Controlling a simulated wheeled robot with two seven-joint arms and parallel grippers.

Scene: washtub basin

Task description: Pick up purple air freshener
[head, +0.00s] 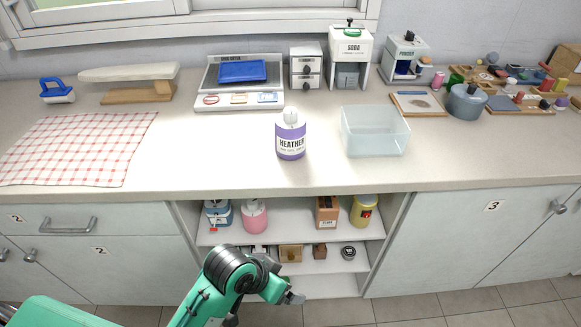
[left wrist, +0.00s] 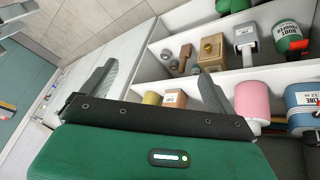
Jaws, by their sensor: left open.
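The purple air freshener (head: 291,138) stands upright on the countertop near its front edge. It has a white cap and a label reading HEATHER. My left gripper (head: 287,295) is below the counter, in front of the open shelves, well apart from the air freshener. In the left wrist view my left gripper (left wrist: 155,90) has its two fingers spread with nothing held between them. The purple air freshener does not show in that view. My right gripper is in neither view.
A clear basin (head: 375,132) stands right of the air freshener, and a soda scale (head: 238,98) behind it. A checked cloth (head: 75,148) lies at left. Open shelves (head: 320,288) below hold a pink bottle (head: 254,217) and other items. The counter's front edge lies above my gripper.

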